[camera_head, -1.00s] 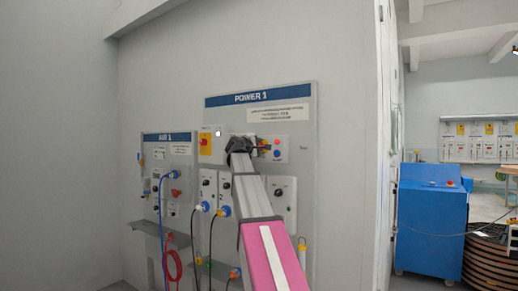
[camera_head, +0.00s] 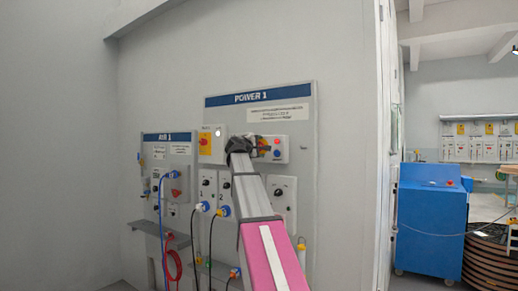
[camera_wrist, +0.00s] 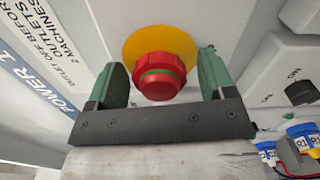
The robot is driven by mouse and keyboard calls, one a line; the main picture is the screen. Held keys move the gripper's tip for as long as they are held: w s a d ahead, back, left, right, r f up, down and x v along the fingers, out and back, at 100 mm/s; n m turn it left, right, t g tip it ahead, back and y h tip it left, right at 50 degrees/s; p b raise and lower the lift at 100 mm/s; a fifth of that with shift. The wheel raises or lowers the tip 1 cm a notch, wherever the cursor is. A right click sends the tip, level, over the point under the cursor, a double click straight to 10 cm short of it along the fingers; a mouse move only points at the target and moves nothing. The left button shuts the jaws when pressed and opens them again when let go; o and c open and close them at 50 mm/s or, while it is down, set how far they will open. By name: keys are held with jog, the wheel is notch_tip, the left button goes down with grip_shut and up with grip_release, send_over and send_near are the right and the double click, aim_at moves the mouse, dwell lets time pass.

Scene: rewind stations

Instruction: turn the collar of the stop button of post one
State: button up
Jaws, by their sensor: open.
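The stop button (camera_wrist: 158,78) shows in the wrist view as a red knob on a round yellow plate (camera_wrist: 150,38). A green band runs round it, with a wider red collar (camera_wrist: 176,64) behind. My gripper (camera_wrist: 162,72) is open, with one green finger on each side of the button. A gap shows on both sides, so the fingers appear not to touch it. In the head view my gripper (camera_head: 243,145) is at the upper part of the POWER 1 panel (camera_head: 235,115) and hides the stop button.
Left of my gripper is a yellow plate with a red switch (camera_head: 204,142). To the right is a box with red and blue buttons (camera_head: 277,148). Blue plugs (camera_head: 202,207) with hanging cables are below. The AIR 1 panel (camera_head: 150,150) stands left; a blue cabinet (camera_head: 432,215) is far right.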

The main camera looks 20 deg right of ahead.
jog(key=v, duration=1)
jog(key=shift+s+a, duration=0.2)
jog(key=shift+a, duration=0.05)
jog(key=s+a+f+m+g+y, duration=0.15)
jog(key=f+y, duration=0.25)
jog(key=f, duration=1.7)
jog(key=s+a+f+m+g+y, duration=0.1)
jog(key=a+f+m+g+y, duration=0.15)
jog(key=f, duration=1.85)
jog(key=s+a+f+m+g+y, duration=0.1)
jog(key=s+a+f+g+y, duration=0.1)
jog(key=s+f, duration=0.5)
jog(key=s+a+f+m+g+y, duration=0.2)
jog(key=s+a+f, duration=0.3)
jog(key=f, duration=0.8)
jog(key=s+a+f+m+g+y, duration=0.1)
jog(key=s+a+f+g+y, duration=0.1)
jog(key=s+f, duration=0.8)
jog(key=shift+a+f+m+g+y, duration=0.3)
jog(key=shift+a+f+m+y, duration=0.25)
jog(key=shift+y, duration=0.5)
